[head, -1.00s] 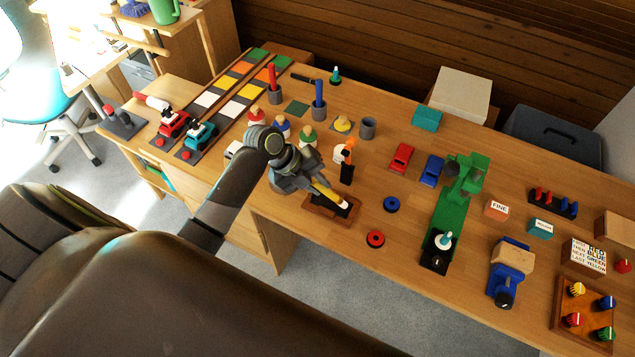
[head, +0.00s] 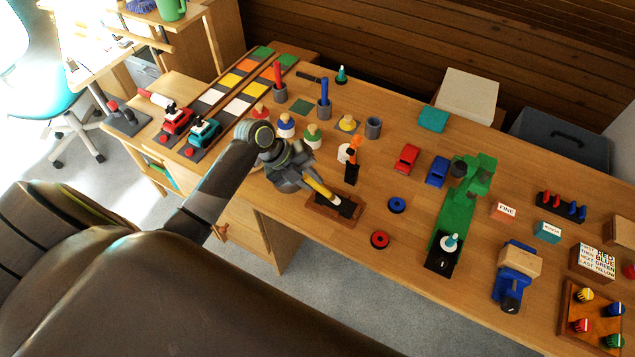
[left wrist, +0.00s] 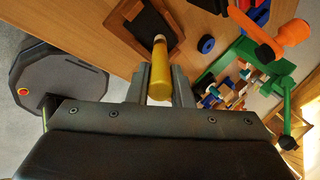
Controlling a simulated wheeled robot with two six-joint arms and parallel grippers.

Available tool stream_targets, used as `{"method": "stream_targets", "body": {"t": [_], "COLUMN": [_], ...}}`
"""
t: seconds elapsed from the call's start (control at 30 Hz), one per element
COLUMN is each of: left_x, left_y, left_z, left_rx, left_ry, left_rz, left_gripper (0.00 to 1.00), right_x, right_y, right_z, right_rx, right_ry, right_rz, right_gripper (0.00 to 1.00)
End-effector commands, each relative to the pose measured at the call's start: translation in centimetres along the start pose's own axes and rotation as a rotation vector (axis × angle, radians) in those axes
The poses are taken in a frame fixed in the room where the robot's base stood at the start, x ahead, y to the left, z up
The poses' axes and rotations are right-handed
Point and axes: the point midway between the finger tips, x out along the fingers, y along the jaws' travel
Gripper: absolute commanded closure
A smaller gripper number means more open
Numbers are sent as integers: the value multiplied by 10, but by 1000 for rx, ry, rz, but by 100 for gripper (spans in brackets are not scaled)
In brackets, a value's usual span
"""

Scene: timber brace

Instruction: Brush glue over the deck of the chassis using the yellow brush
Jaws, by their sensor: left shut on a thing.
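The yellow brush (head: 320,188) is in my left gripper (head: 305,180), whose jaws are shut on its handle. The brush slants down to the right, and its pale tip lies over the dark deck of a small wooden-framed piece (head: 322,214), which appears to be the chassis. I cannot tell whether the tip touches the deck, nor whether glue is on it. In the left wrist view the yellow brush (left wrist: 160,72) stands between the jaws, with the wooden frame (left wrist: 124,12) and dark deck beyond it. My right gripper is not in view.
A white pot (head: 344,153) and an orange-and-black item (head: 352,166) stand just behind the chassis. Blue (head: 397,205) and red (head: 380,240) rings lie to its right. A green machine (head: 457,210) stands further right. The table's front edge is close below.

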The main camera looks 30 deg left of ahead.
Motion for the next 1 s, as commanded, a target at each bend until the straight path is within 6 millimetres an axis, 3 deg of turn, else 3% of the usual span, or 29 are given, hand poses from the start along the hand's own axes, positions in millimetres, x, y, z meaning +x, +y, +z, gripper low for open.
{"method": "stream_targets", "body": {"t": [0.7, 1.0], "left_x": [-22, -16], "left_y": [26, 19], "left_z": [31, 23], "left_rx": [0, 3], "left_ry": [-2, 1], "left_rz": [0, -5], "left_gripper": [100, 100], "right_x": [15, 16], "right_y": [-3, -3], "right_z": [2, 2], "right_rx": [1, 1], "right_ry": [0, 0], "right_rz": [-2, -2], "right_gripper": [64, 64]}}
